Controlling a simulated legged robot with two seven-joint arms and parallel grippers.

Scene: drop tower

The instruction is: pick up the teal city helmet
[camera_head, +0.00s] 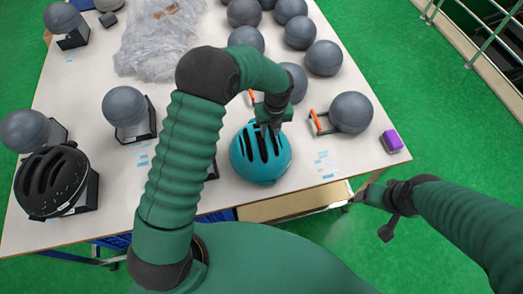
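The teal city helmet (259,163) has dark vents and sits near the front edge of the table, right of my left arm. My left gripper (270,128) is directly over the upper part of the helmet, its fingers pointing down at the vents. The fingers are small and dark, and I cannot tell whether they are open, shut or touching the shell. My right gripper (387,222) is off the front right of the table, low and away from the helmet; its finger state is unclear.
A black helmet (50,181) rests at the table's left. Several grey ball-shaped headforms (323,58) stand at the back. One headform (351,112) with an orange-handled frame lies right of the teal helmet, near a purple block (392,140). Crumpled clear plastic (160,45) lies back left.

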